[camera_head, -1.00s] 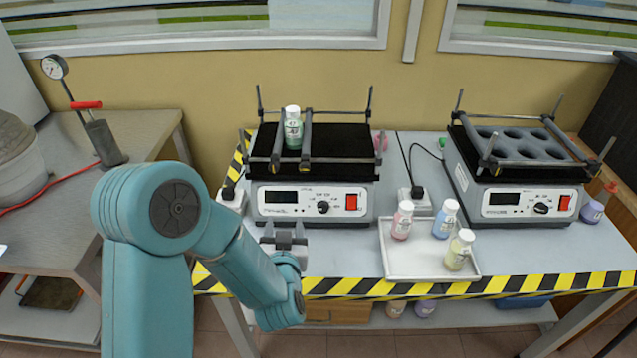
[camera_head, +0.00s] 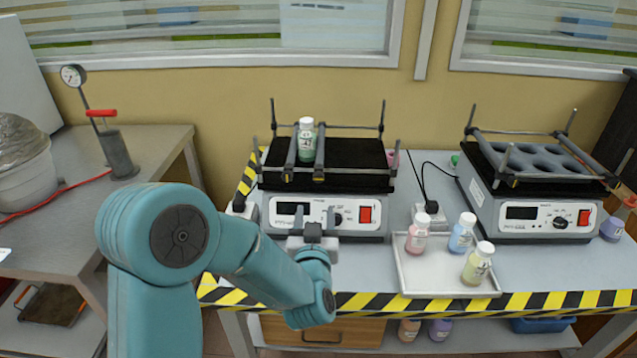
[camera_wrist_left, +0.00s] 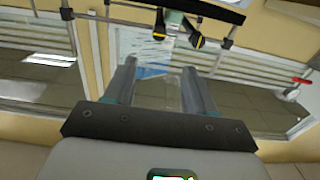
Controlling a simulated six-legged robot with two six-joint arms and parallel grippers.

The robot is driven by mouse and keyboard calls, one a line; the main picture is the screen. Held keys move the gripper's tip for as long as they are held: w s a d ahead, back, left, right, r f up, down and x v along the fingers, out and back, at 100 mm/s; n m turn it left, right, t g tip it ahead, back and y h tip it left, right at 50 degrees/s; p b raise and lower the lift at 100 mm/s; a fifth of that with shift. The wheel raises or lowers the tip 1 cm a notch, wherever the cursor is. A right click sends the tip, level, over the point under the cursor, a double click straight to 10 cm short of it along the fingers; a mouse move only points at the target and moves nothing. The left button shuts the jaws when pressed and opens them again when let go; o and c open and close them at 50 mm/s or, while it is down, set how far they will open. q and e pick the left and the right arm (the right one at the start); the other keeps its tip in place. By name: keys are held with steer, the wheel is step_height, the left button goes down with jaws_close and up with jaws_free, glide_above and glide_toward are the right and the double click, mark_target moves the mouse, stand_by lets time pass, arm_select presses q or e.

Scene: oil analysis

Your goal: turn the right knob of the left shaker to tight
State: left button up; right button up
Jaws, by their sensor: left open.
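The left shaker (camera_head: 275,228) stands on the bench, with a black platform and clamp bars on top. A white-capped green bottle (camera_head: 306,142) stands between two bars. At the bars' front ends are two small dark knobs with yellow: the left knob (camera_head: 287,176) and the right knob (camera_head: 319,175). Two black-and-yellow knobs also show beyond my fingers in the wrist view; which is which I cannot tell. My left gripper (camera_head: 313,228) is open and empty, in front of the shaker's panel and below the knobs; its spread fingers also show in the wrist view (camera_wrist_left: 160,85). My right gripper is out of view.
A white tray (camera_head: 425,282) with several bottles stands right of the left shaker. A second shaker (camera_head: 528,215) stands at the far right. A gauge and a red-handled pump (camera_head: 115,150) are on the left table. Striped tape (camera_head: 400,302) marks the bench's front edge.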

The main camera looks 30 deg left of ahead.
mark_target(318, 178)
arm_select(q)
steer(key=p+x, duration=0.1)
steer(key=x, duration=1.2)
steer(key=shift+d+p, duration=0.1)
steer(key=shift+p, duration=0.25)
steer(key=shift+f, duration=0.1)
jaws_close()
